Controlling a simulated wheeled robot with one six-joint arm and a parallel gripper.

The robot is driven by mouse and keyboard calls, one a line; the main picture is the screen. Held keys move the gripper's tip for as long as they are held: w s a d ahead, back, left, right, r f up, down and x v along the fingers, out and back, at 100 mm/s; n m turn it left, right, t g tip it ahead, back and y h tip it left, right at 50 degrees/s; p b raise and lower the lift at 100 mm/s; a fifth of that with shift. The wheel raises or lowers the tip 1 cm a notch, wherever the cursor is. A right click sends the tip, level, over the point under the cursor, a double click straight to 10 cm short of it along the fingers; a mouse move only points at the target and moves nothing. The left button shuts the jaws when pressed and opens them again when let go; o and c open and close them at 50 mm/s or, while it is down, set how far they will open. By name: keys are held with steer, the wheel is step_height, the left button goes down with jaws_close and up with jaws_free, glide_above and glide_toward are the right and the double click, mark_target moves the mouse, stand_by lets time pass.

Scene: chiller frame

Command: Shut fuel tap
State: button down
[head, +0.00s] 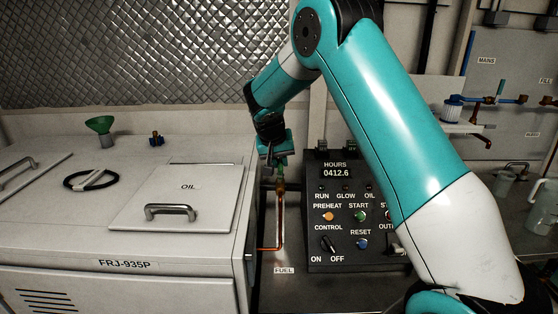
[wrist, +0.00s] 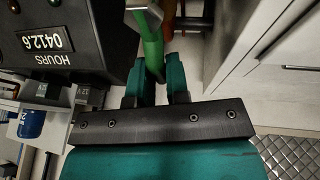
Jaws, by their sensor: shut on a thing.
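The fuel tap (head: 280,186) is a brass fitting on a copper pipe (head: 281,225), between the white cabinet and the black control panel, above a FUEL label (head: 284,270). Its green lever (wrist: 152,50) shows close up in the wrist view. My gripper (head: 275,160) reaches down onto the tap from above. In the wrist view my gripper (wrist: 159,80) is shut on the green lever, with one teal finger on each side. In the head view my gripper and wrist cover most of the lever, so I cannot tell its exact angle to the pipe.
The white cabinet (head: 120,235) with an OIL lid (head: 190,195) stands close on the left. The control panel (head: 340,215), with knob and buttons, stands close on the right. A quilted metal wall (head: 130,60) is behind. Blue and copper piping (head: 490,100) is at far right.

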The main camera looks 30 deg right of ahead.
steer(key=s+d+m+g+y+b, duration=0.1)
steer(key=s+m+g+b, duration=0.3)
steer(key=m, duration=1.4)
steer(key=shift+s+d+m+g+y, duration=0.25)
steer(key=shift+s+g+y, duration=0.35)
steer(key=shift+s+g, duration=1)
steer(key=shift+s+a, duration=0.1)
steer(key=shift+s, duration=0.2)
steer(key=c, duration=1.1)
jaws_free()
steer(key=shift+a+r, duration=0.1)
